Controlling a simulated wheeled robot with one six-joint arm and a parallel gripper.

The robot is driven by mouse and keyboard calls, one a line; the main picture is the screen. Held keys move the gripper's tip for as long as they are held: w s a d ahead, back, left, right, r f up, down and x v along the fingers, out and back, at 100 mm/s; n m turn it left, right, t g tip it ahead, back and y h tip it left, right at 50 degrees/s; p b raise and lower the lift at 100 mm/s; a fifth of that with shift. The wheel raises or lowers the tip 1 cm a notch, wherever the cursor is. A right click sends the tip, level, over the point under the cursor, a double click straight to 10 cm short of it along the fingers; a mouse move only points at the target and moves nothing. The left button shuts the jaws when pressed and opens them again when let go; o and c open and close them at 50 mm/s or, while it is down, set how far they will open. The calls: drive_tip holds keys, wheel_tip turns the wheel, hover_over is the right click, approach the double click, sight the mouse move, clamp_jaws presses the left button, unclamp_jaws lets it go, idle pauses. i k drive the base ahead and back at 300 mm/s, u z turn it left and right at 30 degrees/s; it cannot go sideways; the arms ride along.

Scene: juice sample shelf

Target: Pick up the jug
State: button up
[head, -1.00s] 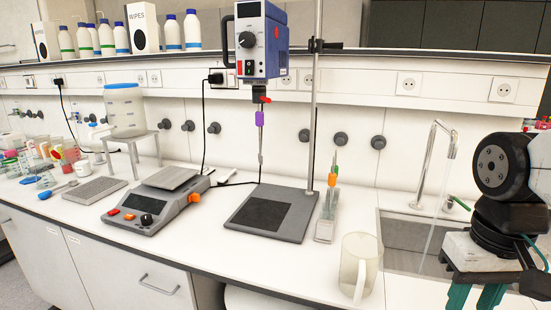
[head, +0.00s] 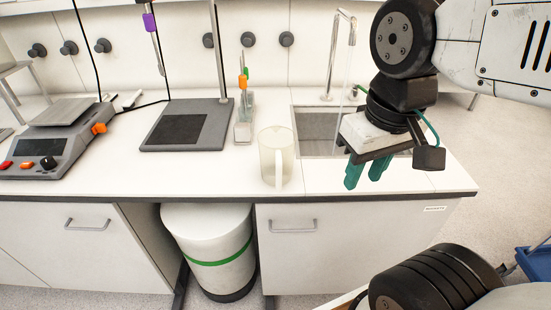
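The jug (head: 270,154) is a translucent, cream-tinted vessel standing upright on the white bench top, near the front edge and left of the sink. Its handle faces the front, toward the camera. My gripper (head: 366,172) hangs to the right of the jug, over the front of the sink area, with its teal fingers pointing down. The two fingers are apart with nothing visible between them. The gripper does not touch the jug.
The sink (head: 319,132) with a tall tap (head: 333,62) lies behind and right of the jug. A narrow rack with coloured-handled tools (head: 243,131), a stirrer base plate (head: 189,124) and a scale (head: 42,149) stand to the left. A white bin (head: 213,250) stands below the bench.

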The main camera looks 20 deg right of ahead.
sight(277, 143)
drive_tip(key=z, duration=1.85)
drive_tip(key=k, duration=0.35)
drive_tip(key=u, duration=1.2)
